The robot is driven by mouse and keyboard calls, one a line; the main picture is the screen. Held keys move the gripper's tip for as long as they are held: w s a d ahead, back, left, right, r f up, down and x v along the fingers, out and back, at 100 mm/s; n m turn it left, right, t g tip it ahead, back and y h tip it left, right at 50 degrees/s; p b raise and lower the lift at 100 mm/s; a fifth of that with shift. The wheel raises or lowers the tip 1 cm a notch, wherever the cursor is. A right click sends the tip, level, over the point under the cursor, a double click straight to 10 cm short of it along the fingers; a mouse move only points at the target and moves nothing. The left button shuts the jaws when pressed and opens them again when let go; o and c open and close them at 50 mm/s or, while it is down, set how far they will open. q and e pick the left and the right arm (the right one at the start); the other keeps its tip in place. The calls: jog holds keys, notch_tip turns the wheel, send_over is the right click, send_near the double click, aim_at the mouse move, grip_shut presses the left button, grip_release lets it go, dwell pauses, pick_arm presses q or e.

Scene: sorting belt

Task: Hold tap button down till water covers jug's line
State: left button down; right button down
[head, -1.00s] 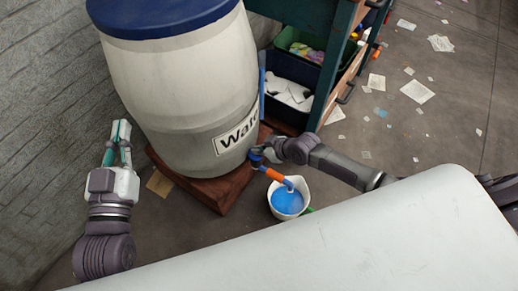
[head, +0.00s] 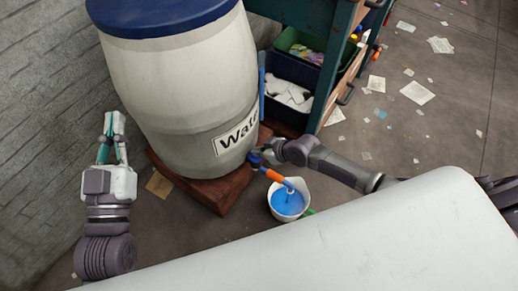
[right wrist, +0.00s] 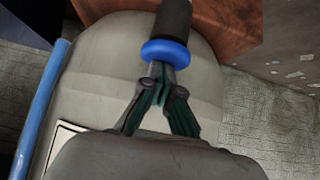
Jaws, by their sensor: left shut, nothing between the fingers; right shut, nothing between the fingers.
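The white water barrel (head: 185,90) with a blue lid stands on a brown wooden block (head: 215,190). Its tap (head: 272,174) has an orange pipe and a blue spout end over the jug. The white jug (head: 304,187) with a green handle holds blue water; its line cannot be made out. My right gripper (head: 256,157) is shut at the tap. In the right wrist view its fingertips (right wrist: 160,72) meet at the blue ring-shaped button (right wrist: 165,52) and seem to touch it. My left gripper (head: 114,125) is shut and empty, left of the barrel.
A teal shelf (head: 335,60) with bins stands behind the barrel on the right. Papers (head: 418,92) litter the floor there. A brick wall (head: 45,110) runs along the left. A piece of cardboard (head: 159,185) lies by the block.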

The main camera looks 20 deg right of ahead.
jog(key=shift+s+d+f, duration=0.1)
jog(key=shift+s+f, duration=0.4)
jog(key=shift+f, duration=0.05)
jog(key=shift+d+r, duration=0.1)
jog(key=shift+r, duration=0.05)
jog(key=v, duration=0.8)
jog(key=shift+w+a+r, duration=0.2)
jog(key=shift+w+r, duration=0.15)
jog(key=shift+w, duration=0.05)
